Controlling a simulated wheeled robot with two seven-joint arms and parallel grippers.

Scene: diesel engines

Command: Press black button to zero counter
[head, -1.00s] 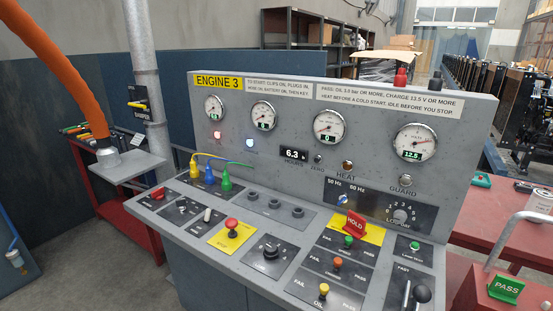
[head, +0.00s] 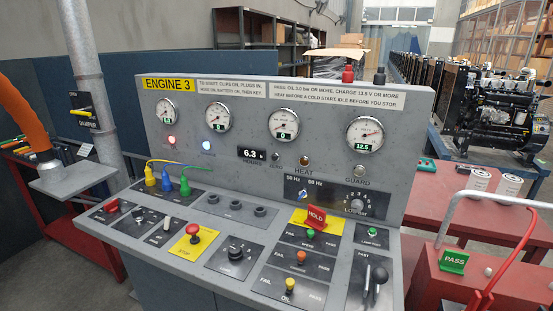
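The grey engine test console (head: 230,107) labelled ENGINE 3 stands in the middle of the head view. Its hour counter (head: 251,153) reads 6.3. A small black button (head: 276,157) sits just right of the counter, above the label ZERO. Nothing covers the button. Neither of my grippers shows in this view, so I cannot see whether they are open or shut.
An orange hose (head: 27,128) and a metal pipe stand at left.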

